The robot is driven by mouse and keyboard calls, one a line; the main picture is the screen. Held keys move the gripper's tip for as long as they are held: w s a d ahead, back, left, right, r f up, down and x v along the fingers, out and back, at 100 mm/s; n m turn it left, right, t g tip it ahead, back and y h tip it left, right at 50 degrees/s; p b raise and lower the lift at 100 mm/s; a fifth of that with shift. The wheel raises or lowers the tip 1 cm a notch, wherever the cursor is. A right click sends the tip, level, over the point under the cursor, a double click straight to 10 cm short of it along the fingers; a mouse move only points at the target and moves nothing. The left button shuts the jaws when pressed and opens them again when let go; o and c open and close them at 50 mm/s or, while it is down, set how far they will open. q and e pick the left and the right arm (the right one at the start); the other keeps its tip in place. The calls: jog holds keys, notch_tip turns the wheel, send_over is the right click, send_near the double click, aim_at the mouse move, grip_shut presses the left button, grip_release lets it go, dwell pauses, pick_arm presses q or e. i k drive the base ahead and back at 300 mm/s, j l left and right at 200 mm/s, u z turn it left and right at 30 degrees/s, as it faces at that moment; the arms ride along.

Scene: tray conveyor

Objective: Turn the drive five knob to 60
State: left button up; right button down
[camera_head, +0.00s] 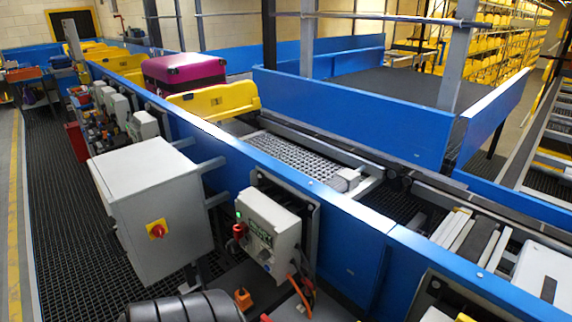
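A light grey drive box (268,228) is mounted on the blue conveyor side in the lower middle. It has a lit green lamp (239,214), a red control (239,230) on its left side and small dark controls on its front. Its lettering is too small to read, so I cannot tell which drive it is or where any knob points. Similar grey boxes (143,125) sit farther back along the conveyor, also unreadable.
A large grey cabinet (150,190) with a red-and-yellow switch (157,229) stands left of the drive box. Orange cables (298,292) hang below the box. A magenta suitcase (184,72) rides near a yellow tray (215,101). The dark grated walkway (65,240) at left looks clear.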

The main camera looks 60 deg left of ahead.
aim_at(263, 255)
jog(key=u, duration=2)
jog(key=i+j+z, duration=0.25)
jog(key=j+z, duration=0.25)
jog(key=i+j+z, duration=0.1)
jog(key=j+z, duration=0.15)
jog(key=j, duration=0.2)
